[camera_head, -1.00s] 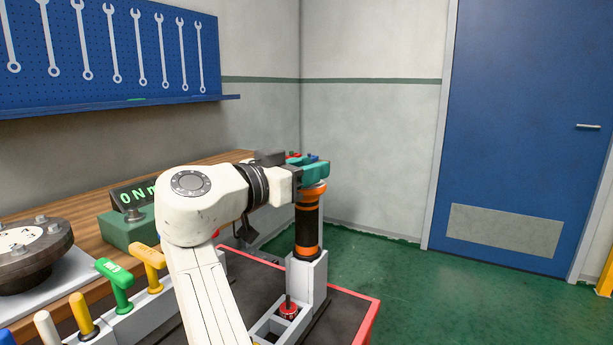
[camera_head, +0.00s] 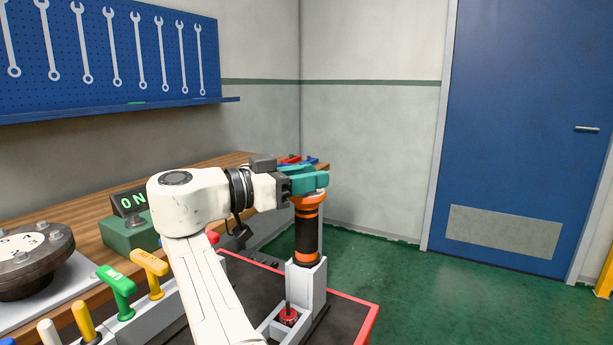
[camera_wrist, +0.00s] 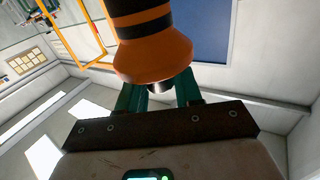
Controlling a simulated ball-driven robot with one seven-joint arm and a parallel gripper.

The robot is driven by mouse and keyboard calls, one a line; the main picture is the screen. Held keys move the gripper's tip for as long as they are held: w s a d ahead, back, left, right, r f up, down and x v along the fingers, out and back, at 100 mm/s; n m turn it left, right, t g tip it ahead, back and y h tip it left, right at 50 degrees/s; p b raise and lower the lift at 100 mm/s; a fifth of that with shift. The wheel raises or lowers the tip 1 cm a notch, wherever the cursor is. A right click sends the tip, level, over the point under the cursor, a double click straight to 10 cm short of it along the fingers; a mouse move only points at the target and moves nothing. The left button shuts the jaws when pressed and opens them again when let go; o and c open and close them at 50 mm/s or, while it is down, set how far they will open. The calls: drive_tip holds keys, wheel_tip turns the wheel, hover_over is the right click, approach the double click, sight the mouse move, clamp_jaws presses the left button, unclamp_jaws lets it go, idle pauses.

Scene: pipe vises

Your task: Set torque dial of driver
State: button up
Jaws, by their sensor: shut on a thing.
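The driver is a black and orange cylinder (camera_head: 307,232) standing upright in a grey holder (camera_head: 306,284) on the cart. Its flared orange end (camera_wrist: 153,55) fills the upper middle of the wrist view. My gripper (camera_head: 318,181) has teal fingers and is at the top of the driver, shut on its top end. In the wrist view the teal fingers (camera_wrist: 160,95) lie on either side of a small dark and metallic part beyond the orange flare. Much of that grasped part is hidden, and no dial markings can be read.
A green box with a display (camera_head: 130,215) stands on the wooden bench (camera_head: 215,170) at left. Green (camera_head: 117,290) and yellow (camera_head: 152,270) T-handles stand in a rack, near a dark bolted flange (camera_head: 30,262). A red piece (camera_head: 289,316) sits before the holder.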

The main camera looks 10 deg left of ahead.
drive_tip(key=shift+f, duration=0.15)
drive_tip(key=o, duration=0.9)
drive_tip(key=shift+o, duration=0.2)
drive_tip(key=shift+a, duration=0.1)
drive_tip(key=v, duration=1)
drive_tip(key=shift+s+a+p, duration=0.25)
drive_tip(key=shift+p, duration=0.05)
